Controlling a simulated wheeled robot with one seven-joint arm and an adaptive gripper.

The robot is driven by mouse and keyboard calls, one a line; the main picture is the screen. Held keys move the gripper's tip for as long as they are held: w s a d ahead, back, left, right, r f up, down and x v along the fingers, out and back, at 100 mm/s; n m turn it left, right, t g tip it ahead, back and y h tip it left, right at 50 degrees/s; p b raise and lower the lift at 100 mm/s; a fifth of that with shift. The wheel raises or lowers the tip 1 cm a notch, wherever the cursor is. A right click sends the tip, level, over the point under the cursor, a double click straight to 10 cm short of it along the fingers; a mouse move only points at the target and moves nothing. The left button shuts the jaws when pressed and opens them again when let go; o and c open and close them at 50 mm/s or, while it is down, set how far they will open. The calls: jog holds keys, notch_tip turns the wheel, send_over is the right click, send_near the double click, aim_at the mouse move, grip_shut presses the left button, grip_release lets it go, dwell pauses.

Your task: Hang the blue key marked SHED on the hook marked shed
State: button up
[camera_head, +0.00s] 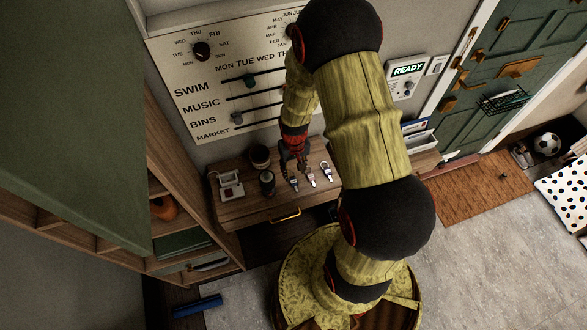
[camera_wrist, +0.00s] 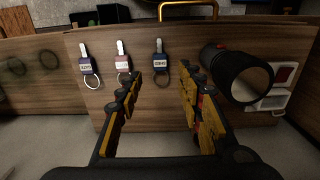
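Three tagged keys lie in a row on the wooden bench top. Each has a pale label and ring; I cannot read which says SHED. They also show in the head view, including the leftmost key (camera_head: 294,184). My gripper (camera_wrist: 162,82) is open and empty, its fingers apart above the bench. The dark blue key appears between the fingertips, not gripped. I cannot make out a hook marked shed.
A wall board (camera_head: 205,95) with sliders rises behind the bench. Shelves (camera_head: 165,190) stand at left.

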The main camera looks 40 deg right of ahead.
aim_at(294, 182)
jog(key=shift+f+b, duration=2.7)
jog(key=shift+f, duration=1.35)
jog(key=shift+c, duration=1.3)
grip_shut()
jog(key=shift+r, duration=0.15)
jog(key=shift+r+p, duration=2.75)
jog(key=shift+r, duration=1.15)
